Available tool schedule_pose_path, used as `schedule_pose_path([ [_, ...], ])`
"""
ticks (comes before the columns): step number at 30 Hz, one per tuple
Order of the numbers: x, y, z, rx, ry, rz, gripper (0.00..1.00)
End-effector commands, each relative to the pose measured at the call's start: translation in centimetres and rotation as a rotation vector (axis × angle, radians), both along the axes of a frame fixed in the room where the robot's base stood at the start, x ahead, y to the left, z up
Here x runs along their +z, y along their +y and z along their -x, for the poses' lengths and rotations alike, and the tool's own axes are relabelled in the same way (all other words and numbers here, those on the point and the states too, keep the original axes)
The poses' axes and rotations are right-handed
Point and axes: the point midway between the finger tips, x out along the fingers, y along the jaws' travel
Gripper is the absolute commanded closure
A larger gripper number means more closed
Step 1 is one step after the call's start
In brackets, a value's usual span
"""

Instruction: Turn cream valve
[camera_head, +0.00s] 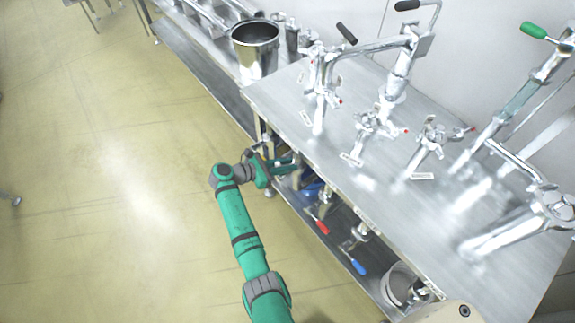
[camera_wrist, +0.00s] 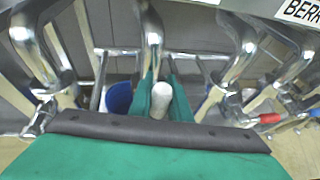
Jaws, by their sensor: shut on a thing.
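The cream valve's pale handle (camera_wrist: 161,100) shows in the middle of the wrist view, below a shiny vertical pipe (camera_wrist: 152,45). My gripper (camera_wrist: 163,98) has its two green fingers on either side of the handle and is shut on it. In the head view my gripper (camera_head: 287,165) reaches under the front edge of the steel counter. The cream handle cannot be made out there; the gripper and the counter edge hide that spot.
A red-handled valve (camera_head: 322,227) and a blue-handled valve (camera_head: 358,266) hang under the counter (camera_head: 365,185), right of my gripper. A blue container (camera_wrist: 118,98) is beside the fingers. A metal pot (camera_head: 255,55) stands at the back.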

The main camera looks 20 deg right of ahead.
Motion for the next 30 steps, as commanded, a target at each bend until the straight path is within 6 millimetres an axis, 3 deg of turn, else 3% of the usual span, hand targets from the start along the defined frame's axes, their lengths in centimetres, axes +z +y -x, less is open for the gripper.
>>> schedule_pose_path([
  [5, -0.1, 0.0, 0.0, 0.001, 0.003, 0.0, 1.0],
  [6, -0.1, 0.0, 0.0, 0.001, 0.003, 0.0, 0.78],
  [8, -0.1, 0.0, 0.0, 0.001, 0.002, 0.0, 0.64],
  [20, 0.2, 0.5, 0.0, 0.002, -0.001, 0.0, 0.64],
  [30, 2.3, 5.8, 0.2, 0.003, -0.001, 0.0, 0.64],
])
